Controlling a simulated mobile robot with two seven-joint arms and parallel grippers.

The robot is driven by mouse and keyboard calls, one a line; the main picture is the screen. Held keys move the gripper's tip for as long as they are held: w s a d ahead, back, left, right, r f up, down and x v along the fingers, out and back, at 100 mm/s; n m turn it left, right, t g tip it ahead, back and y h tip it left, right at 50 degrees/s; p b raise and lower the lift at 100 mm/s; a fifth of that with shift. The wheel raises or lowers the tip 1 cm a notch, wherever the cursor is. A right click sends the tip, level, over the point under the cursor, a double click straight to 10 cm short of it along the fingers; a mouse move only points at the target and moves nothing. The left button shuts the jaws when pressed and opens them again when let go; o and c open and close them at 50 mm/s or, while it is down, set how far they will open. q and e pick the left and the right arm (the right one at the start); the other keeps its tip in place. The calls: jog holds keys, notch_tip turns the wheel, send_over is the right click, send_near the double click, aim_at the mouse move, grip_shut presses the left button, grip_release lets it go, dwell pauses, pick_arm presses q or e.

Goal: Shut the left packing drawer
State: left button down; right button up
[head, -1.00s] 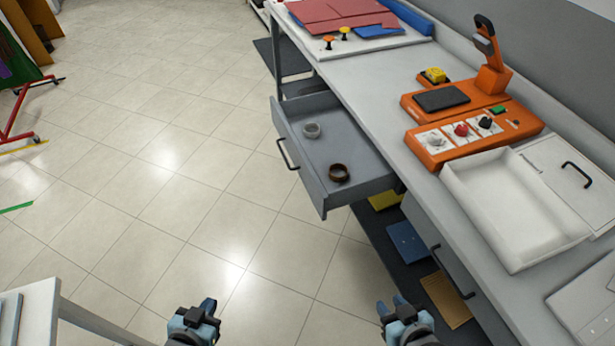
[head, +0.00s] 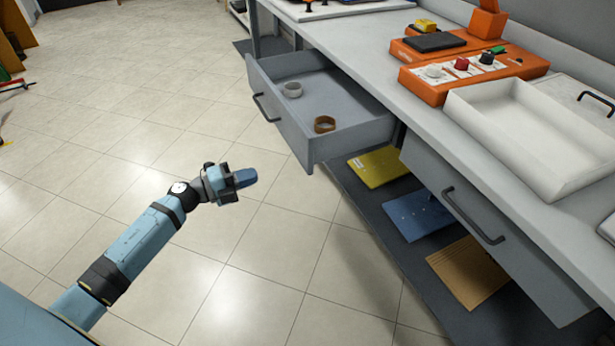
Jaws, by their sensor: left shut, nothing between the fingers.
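The left packing drawer (head: 285,128) is a grey drawer pulled out from under the counter, with a dark bar handle (head: 265,108) on its front. Inside it lie a pale tape roll (head: 292,90) and a brown tape roll (head: 325,124). My left gripper (head: 246,177) is shut and empty, over the floor in front of the drawer, nearer to me and apart from its front. My right gripper is out of view.
A second grey drawer (head: 520,250) with a dark handle is to the right. A low shelf holds a yellow packet (head: 378,167), a blue one (head: 418,214) and brown card (head: 467,272). A white tray (head: 545,130) and an orange machine (head: 470,65) stand on the counter.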

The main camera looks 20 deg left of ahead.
aim_at(307, 158)
pick_arm(q)
jog(key=b+x, duration=0.1)
jog(key=x, duration=1.2)
jog(key=shift+w+d+b, duration=0.1)
jog(key=shift+w+b, duration=0.2)
jog(key=shift+b, duration=0.05)
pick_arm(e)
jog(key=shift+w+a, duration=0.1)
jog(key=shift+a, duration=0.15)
pick_arm(q)
jog(key=shift+d+r, duration=0.1)
